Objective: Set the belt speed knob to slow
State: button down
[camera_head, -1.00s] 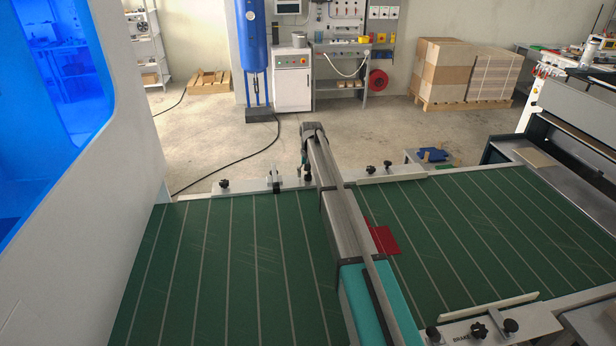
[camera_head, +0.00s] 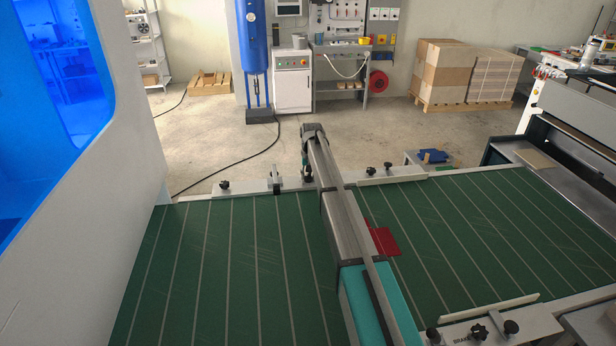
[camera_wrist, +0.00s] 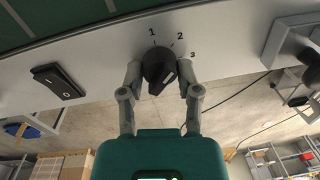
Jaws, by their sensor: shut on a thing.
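In the wrist view a black knob (camera_wrist: 158,66) sits on the pale rail panel, with the printed numbers 1, 2 and 3 (camera_wrist: 180,41) around its upper and right side. My gripper (camera_wrist: 157,78) has one grey finger on each side of the knob and is shut on it. The knob's raised grip slants down to the right; I cannot tell which number it is set to. The words slow or fast do not show. In the head view my arm (camera_head: 345,225) reaches across the green belt to the far rail, and the knob is not distinguishable there.
A black rocker switch (camera_wrist: 57,82) marked I and O is left of the knob. A grey bracket (camera_wrist: 288,38) stands to the right. The green belt (camera_head: 220,265) is bare apart from a red piece (camera_head: 384,241) beside my arm. A blue-windowed white housing is at left.

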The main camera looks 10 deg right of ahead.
jog(key=shift+n, duration=0.3)
jog(key=n, duration=0.4)
jog(key=shift+n, duration=2.1)
jog(key=shift+c, duration=1.5)
grip_release()
jog(key=shift+m, duration=0.4)
